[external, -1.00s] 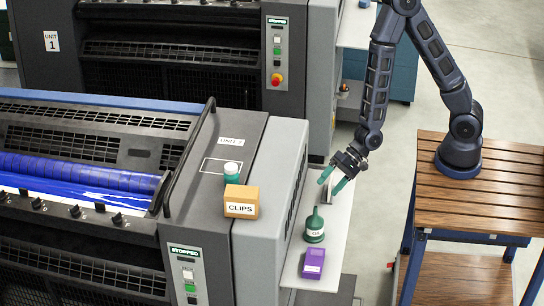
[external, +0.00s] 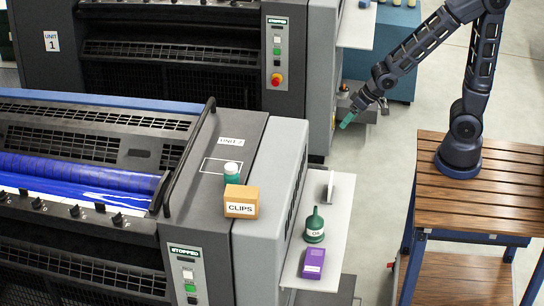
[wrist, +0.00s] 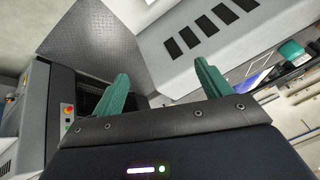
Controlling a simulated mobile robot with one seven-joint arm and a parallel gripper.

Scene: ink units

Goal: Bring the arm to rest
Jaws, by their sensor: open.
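My gripper (external: 347,121) hangs in free air to the right of the far press, at the end of my raised, bent arm. In the wrist view its two green fingers (wrist: 158,88) stand wide apart with nothing between them. My arm's base is on a slatted wooden bench (external: 510,190) at the right.
A white side shelf (external: 336,235) on the near press (external: 262,175) holds a green oil bottle (external: 314,229), a purple box (external: 313,263) and a pale upright piece (external: 329,185). A CLIPS box (external: 241,201) and a white-capped green jar (external: 231,173) stand on the press. Open floor lies between shelf and bench.

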